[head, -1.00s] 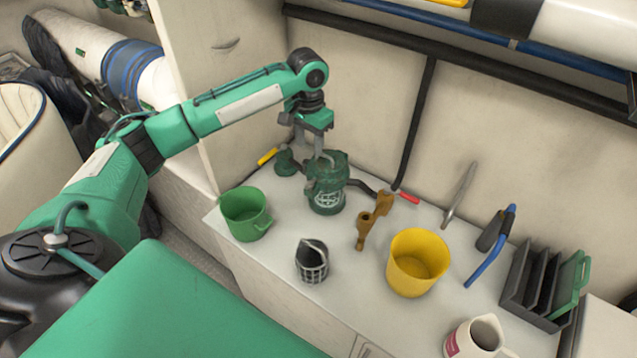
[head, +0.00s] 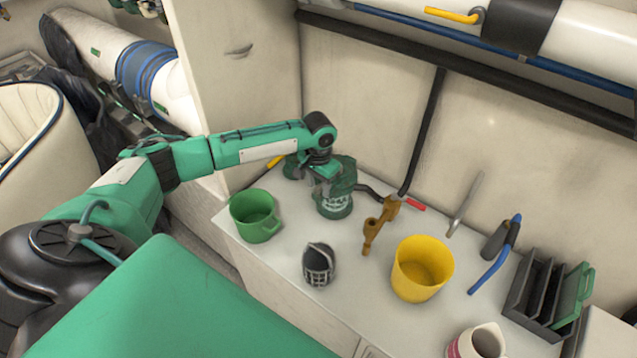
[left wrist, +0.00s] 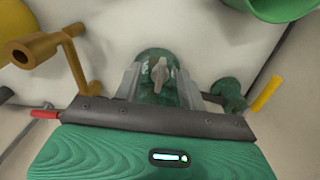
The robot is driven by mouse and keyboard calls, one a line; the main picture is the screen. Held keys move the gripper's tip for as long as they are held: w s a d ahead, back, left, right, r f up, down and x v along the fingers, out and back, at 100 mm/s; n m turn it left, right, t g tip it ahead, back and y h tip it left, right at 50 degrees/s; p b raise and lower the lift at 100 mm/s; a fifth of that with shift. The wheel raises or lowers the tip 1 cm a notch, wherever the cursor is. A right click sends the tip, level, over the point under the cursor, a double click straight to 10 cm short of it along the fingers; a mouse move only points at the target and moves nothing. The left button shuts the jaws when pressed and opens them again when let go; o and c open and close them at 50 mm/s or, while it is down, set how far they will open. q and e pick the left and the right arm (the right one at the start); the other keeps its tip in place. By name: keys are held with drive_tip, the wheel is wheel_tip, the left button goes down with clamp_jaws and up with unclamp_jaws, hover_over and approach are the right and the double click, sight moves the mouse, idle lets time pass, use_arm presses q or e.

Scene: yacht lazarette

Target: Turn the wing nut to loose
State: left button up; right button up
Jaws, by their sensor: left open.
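The green strainer housing (head: 335,205) stands on the white counter, partly covered by my left gripper (head: 327,180) in the head view. In the left wrist view the housing (left wrist: 156,96) lies straight ahead, with the grey wing nut (left wrist: 160,75) on its top. My left gripper (left wrist: 158,80) is open, its two grey fingers apart on either side of the wing nut. A gap shows between each finger and the nut. In the head view the wing nut is hidden by the gripper. My right gripper is not in view.
A green mug (head: 255,217), a dark basket (head: 319,266), a brown crank-shaped part (head: 375,228) and a yellow bucket (head: 420,268) stand around the housing. A dark rack (head: 537,295) is at the right. A black hose (head: 422,135) runs down the wall behind.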

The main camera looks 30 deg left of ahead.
use_arm(q)
clamp_jaws()
drive_tip(key=shift+r+m+p, duration=0.15)
drive_tip(key=shift+m+p, duration=0.25)
drive_tip(key=shift+p, duration=0.2)
drive_tip(key=shift+m, duration=0.3)
unclamp_jaws()
